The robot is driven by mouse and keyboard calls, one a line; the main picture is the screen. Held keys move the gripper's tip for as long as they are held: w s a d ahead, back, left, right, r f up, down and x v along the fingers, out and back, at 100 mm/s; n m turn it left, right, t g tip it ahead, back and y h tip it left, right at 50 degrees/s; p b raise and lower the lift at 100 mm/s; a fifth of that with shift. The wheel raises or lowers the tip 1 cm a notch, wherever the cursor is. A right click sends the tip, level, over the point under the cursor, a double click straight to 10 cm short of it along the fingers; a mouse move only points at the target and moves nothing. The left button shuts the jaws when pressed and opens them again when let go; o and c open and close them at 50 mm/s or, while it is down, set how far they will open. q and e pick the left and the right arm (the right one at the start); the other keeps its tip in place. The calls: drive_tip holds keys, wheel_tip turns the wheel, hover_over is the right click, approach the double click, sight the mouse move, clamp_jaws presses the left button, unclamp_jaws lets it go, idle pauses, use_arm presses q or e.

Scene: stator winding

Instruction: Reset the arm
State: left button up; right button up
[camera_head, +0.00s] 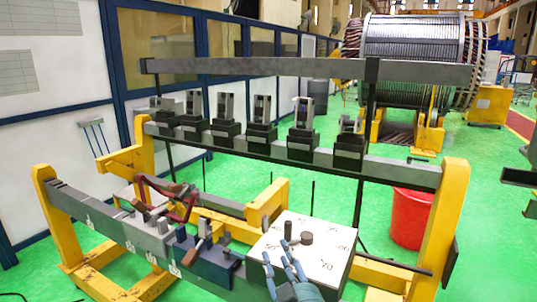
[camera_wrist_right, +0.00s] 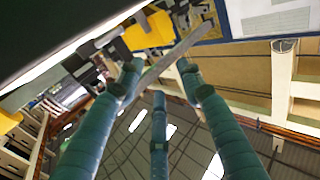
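My right gripper (camera_head: 284,262) has teal fingers and comes in from the bottom of the head view. It is in front of a white-topped box (camera_head: 318,237) with printed numbers, and its fingertips overlap that top in the picture. I cannot tell whether they touch it. In the right wrist view the teal fingers of the right gripper (camera_wrist_right: 158,85) stand apart with nothing visibly held between them. A grey bar (camera_wrist_right: 180,50) passes behind the fingertips there. My left gripper does not show in either view.
A yellow-ended frame (camera_head: 455,200) carries a grey rail with several dark clamps (camera_head: 301,125). A dark knob (camera_head: 306,238) sits on the box. A red bin (camera_head: 411,218) stands behind the frame. Green floor is open beyond.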

drive_tip(key=s+d+f+m+g+h, duration=0.1)
drive_tip(key=s+d+f+g+h, duration=0.15)
drive_tip(key=s+d+f, duration=0.55)
drive_tip(key=s+d+f+m+g+h, duration=0.1)
drive_tip(key=s+d+f+g+h, duration=0.1)
drive_tip(key=s+d+f+g, duration=0.65)
drive_tip(key=s+f, duration=0.35)
drive_tip(key=s, duration=0.6)
drive_tip(key=s+d+f+g, duration=0.1)
drive_tip(key=s+f+g, duration=0.3)
drive_tip(key=s, duration=0.7)
wheel_tip(320, 180, down, 28)
drive_tip(key=s+n, duration=0.1)
drive_tip(key=s, duration=0.1)
drive_tip(key=s+d+f+g, duration=0.1)
drive_tip(key=s+d+f, duration=0.2)
drive_tip(key=s+f, duration=1.2)
drive_tip(key=shift+s+f+g, duration=0.2)
drive_tip(key=shift+s+g, duration=0.1)
drive_tip(key=shift+s, duration=0.65)
